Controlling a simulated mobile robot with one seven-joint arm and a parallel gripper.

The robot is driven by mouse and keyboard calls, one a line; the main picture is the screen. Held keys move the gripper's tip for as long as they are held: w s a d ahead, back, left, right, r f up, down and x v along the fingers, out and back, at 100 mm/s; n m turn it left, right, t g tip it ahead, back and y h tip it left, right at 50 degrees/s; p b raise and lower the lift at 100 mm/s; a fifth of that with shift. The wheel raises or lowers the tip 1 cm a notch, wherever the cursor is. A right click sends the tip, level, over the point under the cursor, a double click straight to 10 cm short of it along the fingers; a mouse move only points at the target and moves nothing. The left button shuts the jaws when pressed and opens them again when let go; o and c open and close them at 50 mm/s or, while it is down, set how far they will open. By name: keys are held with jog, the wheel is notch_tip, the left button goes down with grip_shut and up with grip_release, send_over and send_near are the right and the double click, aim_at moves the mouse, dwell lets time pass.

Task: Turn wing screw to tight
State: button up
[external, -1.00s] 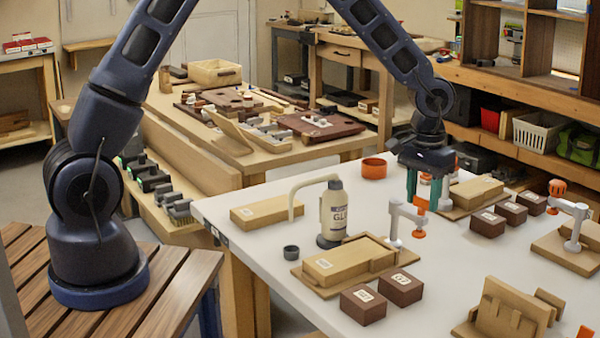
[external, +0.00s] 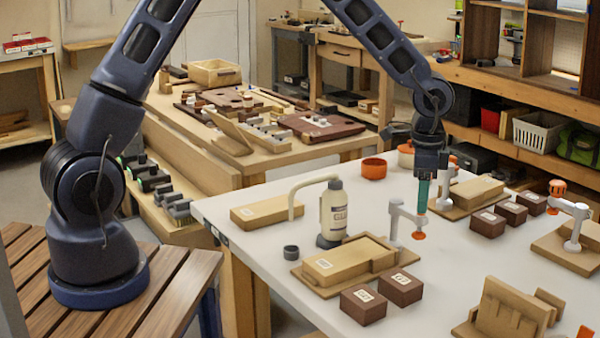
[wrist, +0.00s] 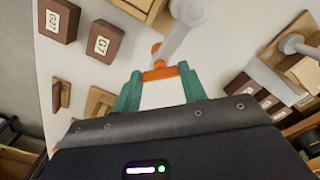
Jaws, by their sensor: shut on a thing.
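The wing screw is an orange bar (wrist: 165,72) between the two teal fingers of my gripper (wrist: 160,71) in the wrist view. My gripper (external: 422,207) is shut on it, pointing down. In the external view the fingers line up and hide the orange wings. The screw belongs to a grey clamp (external: 396,222), whose arm also shows in the wrist view (wrist: 183,35). The orange foot (external: 418,235) of the clamp shows below my fingers. The clamp stands beside a wooden block on a board (external: 345,262).
Two dark labelled boxes (external: 363,304) stand in front of the board. A glue bottle (external: 333,212) is to the left. Another wooden block with a clamp (external: 475,190) and several dark boxes (external: 487,223) lie to the right.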

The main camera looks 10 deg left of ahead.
jog(key=m, duration=1.2)
jog(key=shift+m, duration=0.3)
dwell(0.4)
jog(key=o, duration=1)
notch_tip(320, 180, up, 11)
jog(key=shift+f, duration=0.1)
dwell(0.3)
